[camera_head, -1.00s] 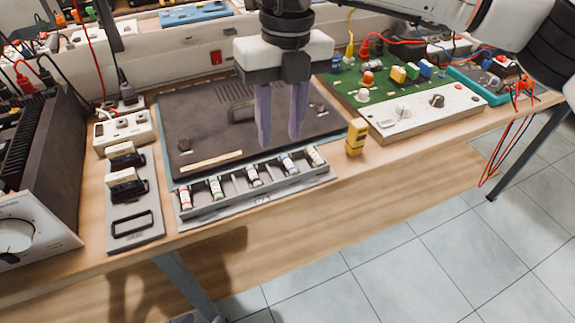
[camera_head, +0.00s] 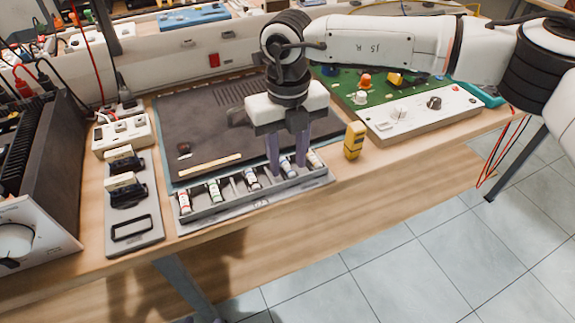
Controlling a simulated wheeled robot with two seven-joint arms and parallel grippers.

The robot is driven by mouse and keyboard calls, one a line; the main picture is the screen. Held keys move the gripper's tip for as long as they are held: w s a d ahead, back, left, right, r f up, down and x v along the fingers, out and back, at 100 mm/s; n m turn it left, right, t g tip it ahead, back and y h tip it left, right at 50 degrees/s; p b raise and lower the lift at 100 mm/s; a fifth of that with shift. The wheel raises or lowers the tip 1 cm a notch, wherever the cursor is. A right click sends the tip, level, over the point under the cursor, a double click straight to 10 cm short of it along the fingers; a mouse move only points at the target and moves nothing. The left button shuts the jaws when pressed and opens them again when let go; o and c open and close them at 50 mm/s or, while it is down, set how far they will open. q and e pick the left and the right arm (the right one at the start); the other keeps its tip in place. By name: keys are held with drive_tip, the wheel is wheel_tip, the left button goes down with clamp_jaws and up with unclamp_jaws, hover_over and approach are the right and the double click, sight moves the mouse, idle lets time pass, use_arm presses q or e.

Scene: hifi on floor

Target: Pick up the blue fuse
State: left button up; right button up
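The blue fuse (camera_head: 287,171), a small white cylinder with a blue band, lies in a slot of the grey fuse tray (camera_head: 225,209) at the bench's front edge. My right gripper (camera_head: 288,166) points down over the tray, its two purple-grey fingers apart. One finger is on each side of the blue fuse, with the tips low at the slot. I cannot tell whether they touch it. My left gripper is not in view.
Other fuses lie in the same tray: red-banded (camera_head: 184,201), green-banded (camera_head: 214,191), dark-banded (camera_head: 251,179) and pale (camera_head: 314,160). A yellow tester (camera_head: 354,141) stands close to the right. A dark mat (camera_head: 200,120) lies behind, and a green circuit board (camera_head: 375,105) behind right.

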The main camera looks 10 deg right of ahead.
clamp_jaws()
wheel_tip(320, 180, up, 10)
drive_tip(key=c, duration=0.7)
unclamp_jaws()
clamp_jaws()
drive_tip(key=shift+r, duration=0.1)
wheel_tip(320, 180, up, 7)
drive_tip(key=p, duration=0.5)
hover_over(287, 166)
drive_tip(key=shift+r, duration=0.2)
